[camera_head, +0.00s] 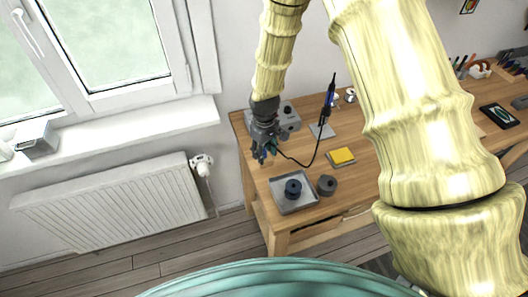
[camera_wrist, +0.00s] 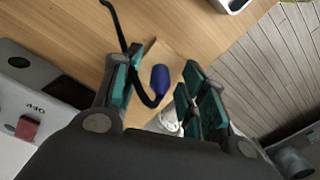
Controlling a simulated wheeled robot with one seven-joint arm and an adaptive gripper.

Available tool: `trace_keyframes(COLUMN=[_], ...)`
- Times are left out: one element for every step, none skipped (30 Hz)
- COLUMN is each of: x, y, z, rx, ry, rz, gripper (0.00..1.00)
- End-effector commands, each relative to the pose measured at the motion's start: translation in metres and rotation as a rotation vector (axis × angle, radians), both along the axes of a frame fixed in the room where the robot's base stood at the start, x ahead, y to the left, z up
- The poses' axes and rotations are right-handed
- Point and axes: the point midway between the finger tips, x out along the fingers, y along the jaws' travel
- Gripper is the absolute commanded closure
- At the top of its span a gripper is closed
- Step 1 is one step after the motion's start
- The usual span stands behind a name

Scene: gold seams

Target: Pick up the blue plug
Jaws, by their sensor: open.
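The blue plug (camera_wrist: 160,78) is a small rounded dark blue piece at the end of a black cable (camera_wrist: 117,20). In the wrist view it shows in the gap between the fingers of my gripper (camera_wrist: 155,88), with no clear contact on either side. My gripper also shows in the head view (camera_head: 262,154), fingers down over the left end of the desk, in front of the grey station. There I cannot make out the plug; the fingers seem to hide it. The cable runs from the gripper rightward to the blue-handled iron (camera_head: 329,97).
The grey station (camera_wrist: 40,98) with a red switch stands close beside my gripper. A grey tray (camera_head: 305,203) holding a dark blue round piece, a grey spool (camera_head: 327,185) and a yellow pad (camera_head: 341,156) lie on the wooden desk (camera_head: 362,180). A radiator (camera_head: 115,205) is left.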

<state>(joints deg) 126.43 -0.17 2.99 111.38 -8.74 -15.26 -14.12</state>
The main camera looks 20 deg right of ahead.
Motion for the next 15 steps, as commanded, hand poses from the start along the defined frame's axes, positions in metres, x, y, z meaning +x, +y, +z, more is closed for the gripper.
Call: trace_keyframes(x=[-0.0001,-0.0001,-0.0001,-0.0002,-0.0001,-0.0001,0.0000,0.0000,0.0000,0.0000,0.0000,0.0000,0.0000,0.0000,0.0000], y=[0.0000,0.0001,0.0001,0.0000,0.0001,0.0001,0.0001,0.0001,0.0001,0.0001,0.0001,0.0001,0.0001,0.0001,0.0001], z=[-0.0013,-0.0023,-0.0034,-0.0040,-0.0043,-0.0046,-0.0046,-0.0046,-0.0045,-0.0045,-0.0045,-0.0045,-0.0044,-0.0044,-0.0044], rx=[0.000,0.000,0.000,0.000,0.000,0.000,0.000,0.000,0.000,0.000,0.000,0.000,0.000,0.000,0.000], ry=[0.001,0.001,0.001,0.001,0.000,0.000,0.000,0.000,0.000,0.000,0.000,0.000,0.000,0.000,0.000], rz=[0.000,0.000,0.000,0.000,0.000,0.000,0.000,0.000,0.000,0.000,0.000,0.000,0.000,0.000,0.000], gripper=[0.58,0.58,0.58,0.58,0.58,0.58,0.58,0.58,0.58,0.58,0.59,0.67,0.72,0.78,0.85])
